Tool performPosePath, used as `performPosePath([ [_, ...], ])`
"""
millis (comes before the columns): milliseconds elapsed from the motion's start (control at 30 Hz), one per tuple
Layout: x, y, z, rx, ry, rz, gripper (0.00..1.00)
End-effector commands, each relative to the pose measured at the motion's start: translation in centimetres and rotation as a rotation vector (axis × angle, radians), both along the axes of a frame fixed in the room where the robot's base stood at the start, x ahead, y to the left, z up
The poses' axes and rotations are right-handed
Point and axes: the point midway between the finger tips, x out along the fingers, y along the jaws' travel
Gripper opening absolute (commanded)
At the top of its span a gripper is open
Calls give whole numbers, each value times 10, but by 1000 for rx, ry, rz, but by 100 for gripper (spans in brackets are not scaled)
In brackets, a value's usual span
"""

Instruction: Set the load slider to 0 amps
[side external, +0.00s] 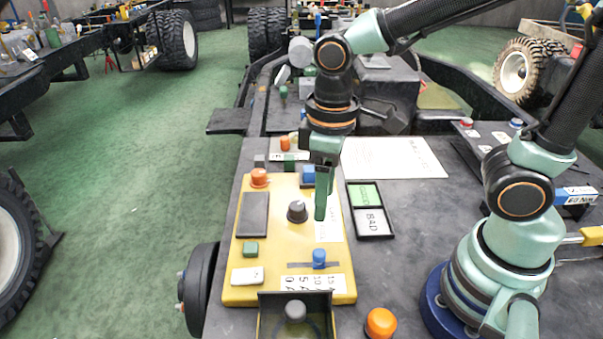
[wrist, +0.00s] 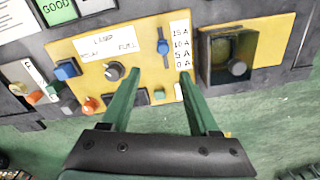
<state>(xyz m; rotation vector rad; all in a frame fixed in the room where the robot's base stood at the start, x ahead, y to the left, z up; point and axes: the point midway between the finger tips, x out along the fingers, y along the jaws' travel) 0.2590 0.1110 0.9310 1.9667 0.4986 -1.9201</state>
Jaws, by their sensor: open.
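The load slider is a blue knob (side external: 319,258) on a short dark track on the yellow panel (side external: 237,294). In the wrist view the blue knob (wrist: 163,47) is beside the 10 A mark of the white scale (wrist: 181,44). The scale runs from 15 A at the top to 0 A at the bottom there; in the side view 0 is at the left end. My gripper (side external: 320,215) points down above the panel, between the black dial and the white label. In the wrist view my gripper (wrist: 159,78) is open and empty, its fingertips apart from the knob.
The panel also bears a black dial (side external: 297,211), an orange button (side external: 259,177), a green button (side external: 250,249) and a dark plate (side external: 253,214). A dark open box (side external: 265,318) with a grey knob (side external: 295,311) adjoins the panel's front. An orange knob (side external: 380,323) stands at right.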

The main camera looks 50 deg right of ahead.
Motion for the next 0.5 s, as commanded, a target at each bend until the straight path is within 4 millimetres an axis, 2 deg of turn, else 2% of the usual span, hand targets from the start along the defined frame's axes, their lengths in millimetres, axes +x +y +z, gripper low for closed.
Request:
performPosePath([
  [267,-4,5,-22,-13,28,28,62],
  [500,-4,4,-66,-14,30,26,62],
])
